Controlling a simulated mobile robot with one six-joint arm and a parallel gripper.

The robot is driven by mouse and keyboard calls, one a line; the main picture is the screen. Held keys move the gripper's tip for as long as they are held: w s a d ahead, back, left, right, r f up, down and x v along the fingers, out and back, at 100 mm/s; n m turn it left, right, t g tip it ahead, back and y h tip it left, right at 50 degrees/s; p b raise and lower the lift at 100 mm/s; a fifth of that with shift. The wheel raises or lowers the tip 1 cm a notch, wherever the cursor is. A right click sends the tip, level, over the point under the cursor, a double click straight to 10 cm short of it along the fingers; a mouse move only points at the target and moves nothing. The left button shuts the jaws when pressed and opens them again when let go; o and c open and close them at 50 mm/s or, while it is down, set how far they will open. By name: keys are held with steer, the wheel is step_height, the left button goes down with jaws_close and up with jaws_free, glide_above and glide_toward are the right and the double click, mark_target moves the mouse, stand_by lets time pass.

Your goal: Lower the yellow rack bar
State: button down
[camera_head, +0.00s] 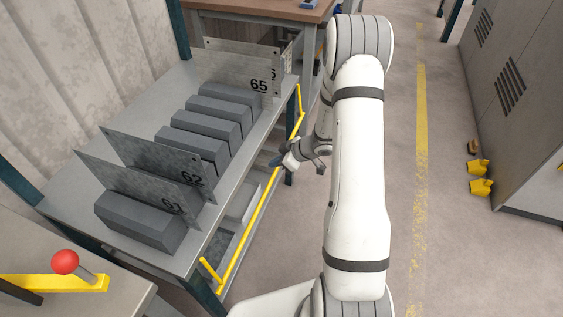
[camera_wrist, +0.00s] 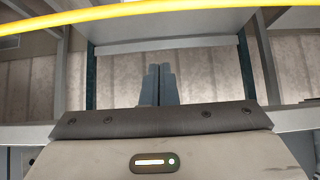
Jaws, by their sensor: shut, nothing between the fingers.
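The yellow rack bar (camera_head: 257,215) runs slanting along the front of the grey rack, from the lower left to the far corner post. It also crosses the top of the wrist view (camera_wrist: 160,8) as a slightly curved band. My gripper (camera_head: 276,160) is beside the bar around its middle, with its fingers pointing toward the rack. In the wrist view the two dark fingers (camera_wrist: 158,84) are together with nothing between them, and appear below the bar in the picture. I cannot tell whether the fingertips touch the bar; my gripper hides a short stretch of it.
The rack's top shelf (camera_head: 75,200) holds several dark grey blocks and upright plates numbered 61, 62 and 65. A lower shelf holds grey trays (camera_head: 243,203). A red-knobbed lever (camera_head: 65,262) stands front left.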

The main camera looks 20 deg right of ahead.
mark_target(271, 178)
steer(key=shift+w+a+f+b, duration=0.25)
steer(key=shift+f+b, duration=0.1)
steer(key=shift+f, duration=0.9)
steer(key=shift+w+a+f+b, duration=0.15)
steer(key=shift+a+f+b, duration=0.2)
steer(key=shift+f, duration=0.9)
steer(key=shift+w+a+f+b, duration=0.2)
steer(key=shift+f+b, duration=0.2)
steer(key=shift+f, duration=0.85)
